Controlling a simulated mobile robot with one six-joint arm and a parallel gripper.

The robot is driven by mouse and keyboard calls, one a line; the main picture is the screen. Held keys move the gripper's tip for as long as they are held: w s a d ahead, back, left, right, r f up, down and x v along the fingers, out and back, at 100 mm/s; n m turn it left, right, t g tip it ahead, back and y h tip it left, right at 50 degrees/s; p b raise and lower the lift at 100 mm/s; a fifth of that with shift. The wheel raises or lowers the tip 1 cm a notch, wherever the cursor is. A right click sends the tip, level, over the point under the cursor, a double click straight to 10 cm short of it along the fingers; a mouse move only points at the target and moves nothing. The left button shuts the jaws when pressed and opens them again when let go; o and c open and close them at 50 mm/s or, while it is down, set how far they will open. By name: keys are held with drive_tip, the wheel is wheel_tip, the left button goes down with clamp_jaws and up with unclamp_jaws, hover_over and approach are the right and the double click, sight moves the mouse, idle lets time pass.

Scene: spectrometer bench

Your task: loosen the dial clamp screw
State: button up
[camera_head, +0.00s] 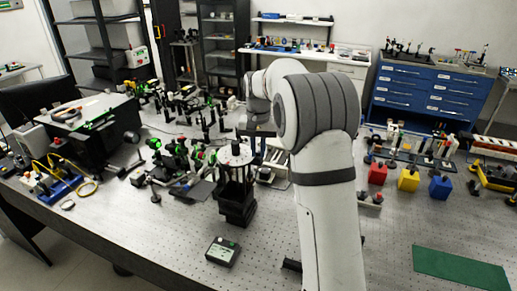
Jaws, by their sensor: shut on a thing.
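The spectrometer (237,195) stands on a black base at the middle of the bench, with a pale round dial (236,154) on top. My gripper (259,148) is at the right side of the dial, pointing down, partly hidden by my arm. It is shut on a small part at the dial's edge, which looks to be the dial clamp screw. The screw itself is too small and too covered to make out, and its turn cannot be told.
Optical mounts (178,155) crowd the bench to the left of the spectrometer. A small black box (222,251) lies in front. Red (377,173), yellow (408,180) and blue (440,187) blocks stand at right, beyond a green mat (460,268). The front bench is mostly clear.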

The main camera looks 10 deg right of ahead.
clamp_jaws()
drive_tip(key=shift+n, duration=1.3)
drive_tip(key=n+b, duration=0.1)
drive_tip(key=n, duration=1.6)
drive_tip(key=shift+r, duration=0.1)
drive_tip(key=n, duration=0.6)
drive_tip(key=shift+b, duration=0.3)
drive_tip(key=shift+w, duration=0.1)
